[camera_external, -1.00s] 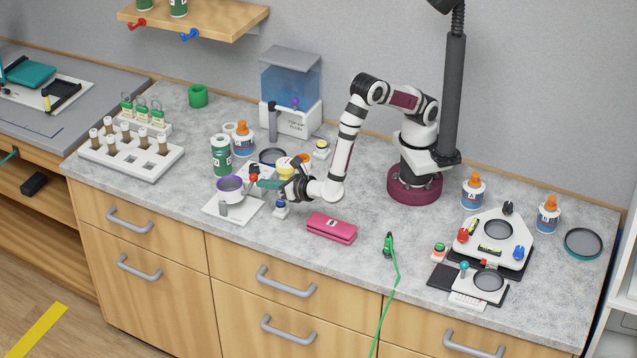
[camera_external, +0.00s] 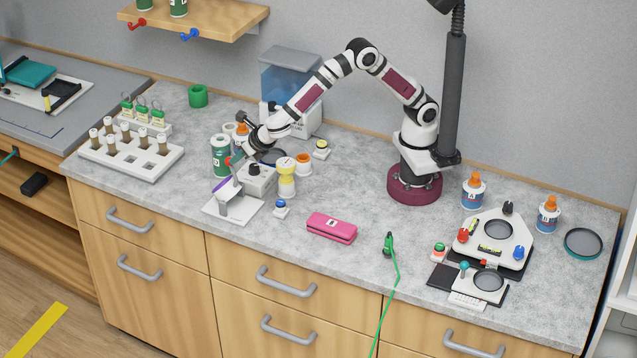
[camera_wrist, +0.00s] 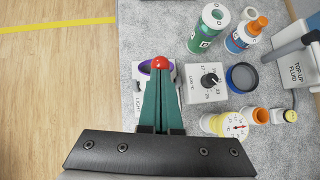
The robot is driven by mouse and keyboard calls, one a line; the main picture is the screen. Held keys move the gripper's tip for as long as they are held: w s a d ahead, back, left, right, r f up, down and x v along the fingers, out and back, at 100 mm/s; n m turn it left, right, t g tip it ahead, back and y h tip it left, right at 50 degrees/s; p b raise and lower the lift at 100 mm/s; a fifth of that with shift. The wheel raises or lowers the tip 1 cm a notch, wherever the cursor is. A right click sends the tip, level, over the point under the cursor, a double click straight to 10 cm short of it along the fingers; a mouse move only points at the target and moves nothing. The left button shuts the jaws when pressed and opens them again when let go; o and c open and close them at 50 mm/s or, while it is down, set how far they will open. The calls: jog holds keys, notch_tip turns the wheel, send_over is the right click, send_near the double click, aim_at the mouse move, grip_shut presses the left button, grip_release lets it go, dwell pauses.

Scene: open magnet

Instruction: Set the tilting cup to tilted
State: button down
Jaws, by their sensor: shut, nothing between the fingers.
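The tilting cup (camera_external: 228,195) is white with a purple inside and sits on a white stand plate (camera_external: 247,210) at the front left of the counter. It leans over, its purple mouth turned toward the left. In the wrist view its purple rim (camera_wrist: 146,67) shows beside the fingers, which hide most of the cup. A red knob (camera_external: 228,161) is above the cup; it also shows at the fingertips in the wrist view (camera_wrist: 160,62). My gripper (camera_external: 234,163) is shut with teal fingers at the knob, not gripping it. Whether they touch is unclear.
A dial box (camera_wrist: 208,82) stands right beside the cup. A pink case (camera_external: 331,228) lies to the right. The counter's front edge is near the cup.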

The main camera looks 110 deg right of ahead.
jog(key=shift+w+d+r, duration=0.1)
jog(key=shift+w+d, duration=0.3)
dwell(0.3)
jog(key=v, duration=1.3)
jog(key=shift+a, duration=0.25)
